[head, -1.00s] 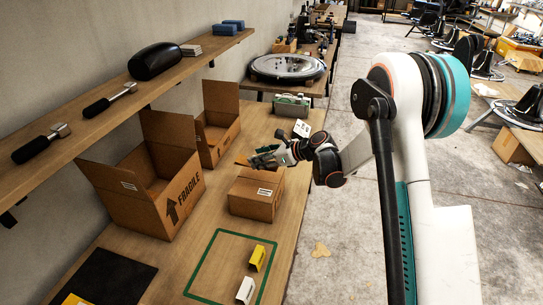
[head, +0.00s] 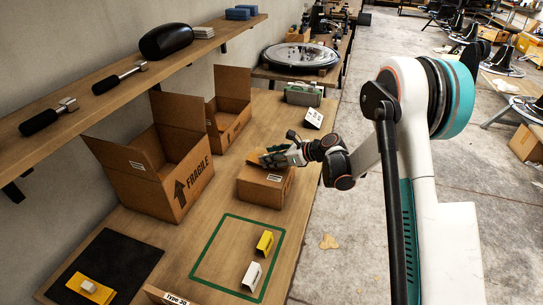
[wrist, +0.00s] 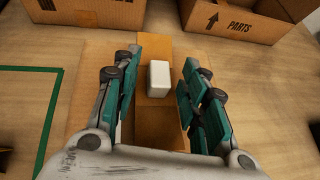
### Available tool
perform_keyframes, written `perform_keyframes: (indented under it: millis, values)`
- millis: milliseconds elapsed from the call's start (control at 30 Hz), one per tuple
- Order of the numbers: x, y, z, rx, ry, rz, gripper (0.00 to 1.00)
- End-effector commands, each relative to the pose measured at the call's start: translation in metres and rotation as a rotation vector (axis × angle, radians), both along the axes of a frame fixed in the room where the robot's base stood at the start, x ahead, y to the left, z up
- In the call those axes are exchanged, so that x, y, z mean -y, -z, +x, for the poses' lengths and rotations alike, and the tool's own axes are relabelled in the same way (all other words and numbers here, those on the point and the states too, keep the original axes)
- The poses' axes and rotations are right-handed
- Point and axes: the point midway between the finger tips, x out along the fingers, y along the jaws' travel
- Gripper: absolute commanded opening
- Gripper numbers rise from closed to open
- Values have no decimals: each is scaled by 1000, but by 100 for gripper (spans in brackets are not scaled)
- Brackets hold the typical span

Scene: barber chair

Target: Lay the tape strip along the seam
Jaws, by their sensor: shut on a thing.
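A small closed cardboard box (head: 262,190) with a white label stands on the bench, left of the arm in the head view. My gripper (head: 272,158) is over its top. In the wrist view, the gripper's teal fingers (wrist: 159,85) stand either side of a white block (wrist: 158,78), which appears to be the grip on the brown tape strip (wrist: 155,45). The strip's orange-brown end (head: 255,158) shows beside the fingers in the head view. The box top (wrist: 88,115) lies below. The seam is largely hidden, and I cannot tell whether the strip touches the box.
Two open boxes stand behind: a FRAGILE box (head: 182,190) and a PARTS box (wrist: 230,22). A green outline (head: 208,241) holds a yellow piece (head: 265,242) and a white piece (head: 251,275). A black mat (head: 125,258) carries a yellow plate with a white block (head: 92,288).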

Motion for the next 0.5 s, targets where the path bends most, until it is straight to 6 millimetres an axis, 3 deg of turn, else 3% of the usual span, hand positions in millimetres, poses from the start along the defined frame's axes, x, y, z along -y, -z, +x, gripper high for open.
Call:
perform_keyframes:
  millis: [133,467,500]
  values:
    - [0,9,0,0,0,0,27]
    - [0,10,0,0,0,0,27]
    - [0,10,0,0,0,0,42]
